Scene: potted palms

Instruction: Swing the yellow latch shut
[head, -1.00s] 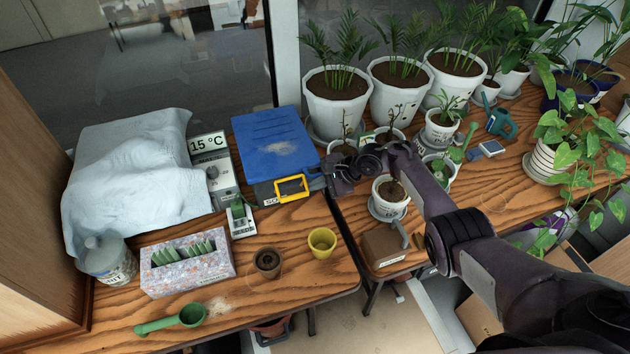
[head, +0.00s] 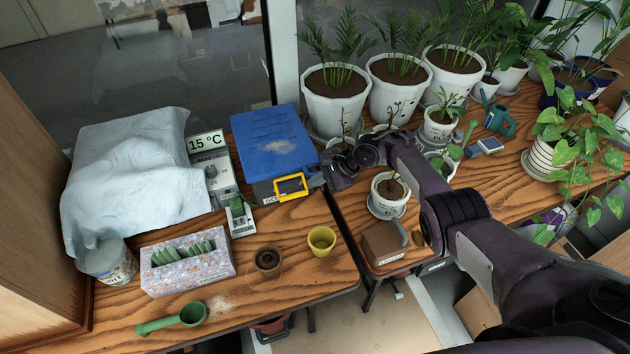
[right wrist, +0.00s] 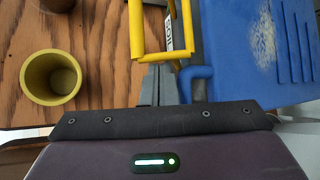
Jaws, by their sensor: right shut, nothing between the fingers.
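The yellow latch (head: 291,187) is a rectangular loop on the front of the grey box with a blue lid (head: 270,140). In the right wrist view the latch (right wrist: 137,30) stands out from the box's front, with the box's label beside it. My right gripper (head: 322,181) is at the box's front right corner, just right of the latch. Its grey fingertips (right wrist: 158,82) are shut and empty, close to the latch's near bar; I cannot tell whether they touch. The fingers are small and partly hidden in the head view. My left gripper is not in view.
A yellow pot (head: 321,241) and a brown pot (head: 267,262) stand in front of the box. A green-and-white device (head: 240,217) stands left of the latch. A small potted seedling (head: 389,198) and larger palms (head: 336,100) are near my right arm.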

